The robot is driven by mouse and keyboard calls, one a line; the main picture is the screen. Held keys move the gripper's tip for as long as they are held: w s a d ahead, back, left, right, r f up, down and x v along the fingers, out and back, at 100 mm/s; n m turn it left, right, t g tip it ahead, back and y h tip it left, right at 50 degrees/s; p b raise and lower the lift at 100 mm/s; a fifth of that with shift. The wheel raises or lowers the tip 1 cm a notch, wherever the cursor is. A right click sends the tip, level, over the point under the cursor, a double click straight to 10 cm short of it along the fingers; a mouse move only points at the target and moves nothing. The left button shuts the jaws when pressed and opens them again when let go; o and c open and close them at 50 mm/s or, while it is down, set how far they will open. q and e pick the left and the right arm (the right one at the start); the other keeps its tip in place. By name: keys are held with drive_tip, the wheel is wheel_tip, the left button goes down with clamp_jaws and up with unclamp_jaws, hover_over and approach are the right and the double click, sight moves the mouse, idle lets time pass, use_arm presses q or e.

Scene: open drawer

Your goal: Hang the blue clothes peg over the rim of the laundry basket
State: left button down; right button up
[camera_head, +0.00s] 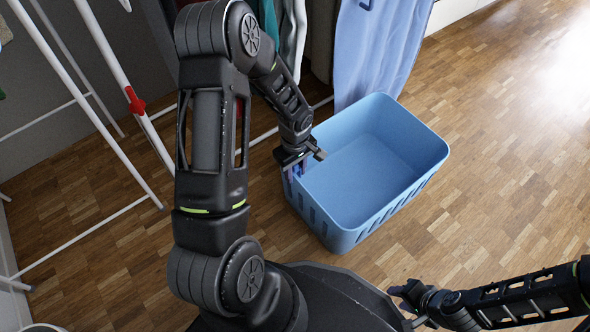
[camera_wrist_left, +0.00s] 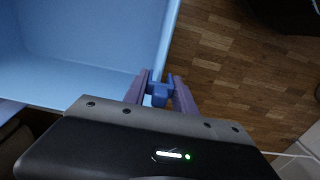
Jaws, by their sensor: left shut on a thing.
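The light blue laundry basket (camera_head: 345,240) stands upright and empty on the wooden floor. Its rim (camera_wrist_left: 172,30) also shows in the left wrist view. My left gripper (camera_head: 297,168) is at the basket's left rim in the head view. In the left wrist view its purple fingers are shut on the blue clothes peg (camera_wrist_left: 160,93), close to the near end of the rim. I cannot tell whether the peg straddles the rim or is beside it. In the head view the peg is mostly hidden by the gripper. My right gripper (camera_head: 400,291) is low at the front right, away from the basket.
A white drying rack (camera_head: 110,60) with a red joint stands at the left. A light blue cloth (camera_head: 375,50) hangs just behind the basket, with darker clothes beside it. The floor (camera_head: 500,140) right of the basket is clear.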

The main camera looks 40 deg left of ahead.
sight(295, 177)
use_arm(q)
drive_tip(key=shift+f+b, duration=1.1)
drive_tip(key=shift+f, duration=0.45)
drive_tip(key=c, duration=0.9)
unclamp_jaws()
wheel_tip(295, 177, up, 8)
drive_tip(key=p, duration=0.3)
drive_tip(key=shift+f, duration=0.1)
